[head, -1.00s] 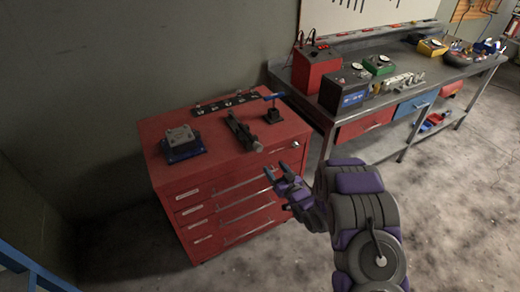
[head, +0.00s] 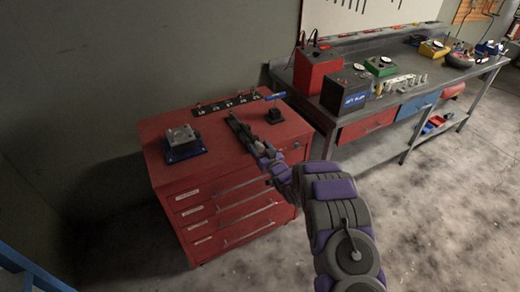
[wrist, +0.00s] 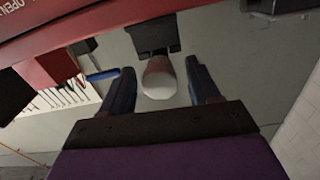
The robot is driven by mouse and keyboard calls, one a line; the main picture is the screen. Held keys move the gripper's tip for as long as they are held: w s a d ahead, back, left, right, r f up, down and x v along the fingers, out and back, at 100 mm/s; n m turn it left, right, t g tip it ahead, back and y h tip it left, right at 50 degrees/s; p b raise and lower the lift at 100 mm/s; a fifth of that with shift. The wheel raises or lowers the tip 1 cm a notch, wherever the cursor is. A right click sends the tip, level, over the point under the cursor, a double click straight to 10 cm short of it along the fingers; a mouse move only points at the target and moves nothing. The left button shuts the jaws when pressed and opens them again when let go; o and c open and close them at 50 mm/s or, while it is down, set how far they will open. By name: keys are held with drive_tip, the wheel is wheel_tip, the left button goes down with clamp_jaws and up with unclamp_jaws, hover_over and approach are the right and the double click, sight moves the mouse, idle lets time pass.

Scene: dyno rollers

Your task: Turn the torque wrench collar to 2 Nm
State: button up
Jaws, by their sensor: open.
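The torque wrench (head: 240,131) is a long dark tool lying on top of the red tool cabinet. My gripper (head: 265,158) is at the cabinet's front edge, by the near end of the wrench. In the wrist view my gripper (wrist: 162,84) is open, with one dark finger on each side of a pale, rounded cylindrical end (wrist: 158,80). This end looks like the wrench's handle end with the collar, and a dark block (wrist: 154,36) shows behind it. I see gaps on both sides of it. No scale marking can be read.
The red cabinet (head: 215,165) also bears a grey-and-blue device (head: 183,143), a black strip of small parts (head: 226,103), a small black block (head: 274,116) and a blue-handled tool (head: 275,96). A workbench (head: 400,88) stands to the right. The floor in front is clear.

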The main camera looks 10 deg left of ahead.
drive_tip(key=shift+c, duration=0.2)
drive_tip(key=c, duration=1)
